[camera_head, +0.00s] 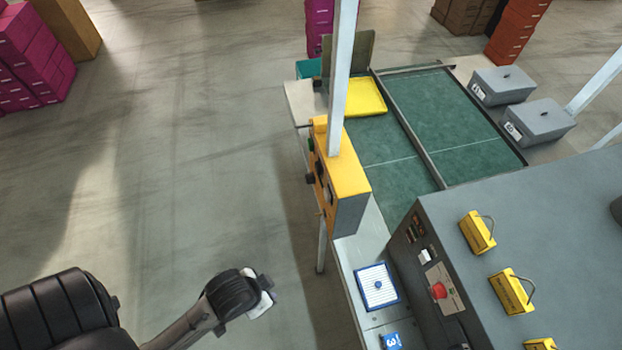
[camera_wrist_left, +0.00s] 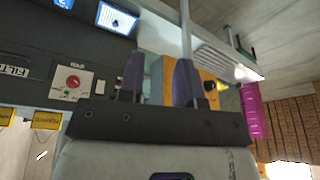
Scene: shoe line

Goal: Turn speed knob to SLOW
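A yellow control box (camera_head: 345,180) is fixed at the conveyor's near left corner by a white post. Its left face carries several small dark knobs or buttons (camera_head: 318,168). Which one is the speed knob, and its setting, I cannot read. The left wrist view shows part of the yellow box (camera_wrist_left: 203,92) with a dark knob (camera_wrist_left: 210,86), partly hidden behind a finger. My left gripper (camera_head: 264,294) is below and left of the box, apart from it. Its two fingers stand apart with nothing between them in the left wrist view (camera_wrist_left: 158,78). My right gripper is not in view.
A grey machine (camera_head: 560,220) with a red button (camera_head: 438,291) and yellow padlock-like blocks (camera_head: 478,232) stands right of the box. A green conveyor (camera_head: 460,120) with a yellow tray (camera_head: 365,97) lies behind. The floor left of the box is clear.

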